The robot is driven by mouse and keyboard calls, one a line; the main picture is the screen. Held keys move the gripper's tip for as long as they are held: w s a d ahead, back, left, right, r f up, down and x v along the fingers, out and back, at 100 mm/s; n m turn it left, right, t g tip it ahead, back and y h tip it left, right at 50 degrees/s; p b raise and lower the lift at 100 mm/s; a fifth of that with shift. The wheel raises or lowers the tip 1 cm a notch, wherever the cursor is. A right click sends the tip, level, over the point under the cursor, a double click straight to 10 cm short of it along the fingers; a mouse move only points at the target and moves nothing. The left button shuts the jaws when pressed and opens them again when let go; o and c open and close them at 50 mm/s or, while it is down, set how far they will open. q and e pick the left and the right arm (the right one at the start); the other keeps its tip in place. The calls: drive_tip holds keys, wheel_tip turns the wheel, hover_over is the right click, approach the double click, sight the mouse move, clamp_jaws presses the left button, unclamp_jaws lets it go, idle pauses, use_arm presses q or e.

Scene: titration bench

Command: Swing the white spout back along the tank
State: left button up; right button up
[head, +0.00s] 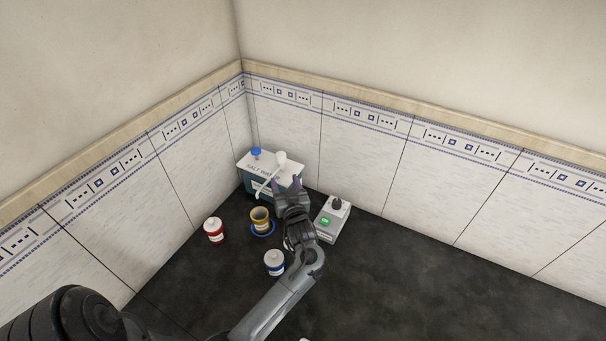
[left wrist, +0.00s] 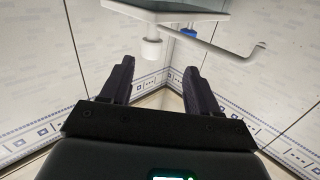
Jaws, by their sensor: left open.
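The tank (head: 262,181) stands in the corner with a white lid, lettering and a blue cap (head: 256,153). A white upright knob (head: 281,158) rises from the lid. The thin white spout (head: 265,187) runs from it down and left, out over the tank's front edge. My left gripper (head: 289,184) is at the tank's front right, open, beside the spout and apart from it. The fingers are spread and empty below the knob. My right gripper is out of view.
An amber cup (head: 260,215) sits on a blue-rimmed saucer in front of the tank. A red-banded bottle (head: 214,232) stands left, a blue-banded bottle (head: 274,263) nearer. A white device (head: 331,220) with a green display stands right of my gripper. Tiled walls close the back; the counter at right is clear.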

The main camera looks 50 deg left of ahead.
sight(282, 161)
use_arm(q)
drive_tip(key=x, duration=0.7)
drive_tip(key=w+r+b+x, duration=0.1)
drive_tip(key=x, duration=0.3)
drive_tip(key=shift+w, duration=0.15)
drive_tip(key=shift+c, duration=0.4)
clamp_jaws()
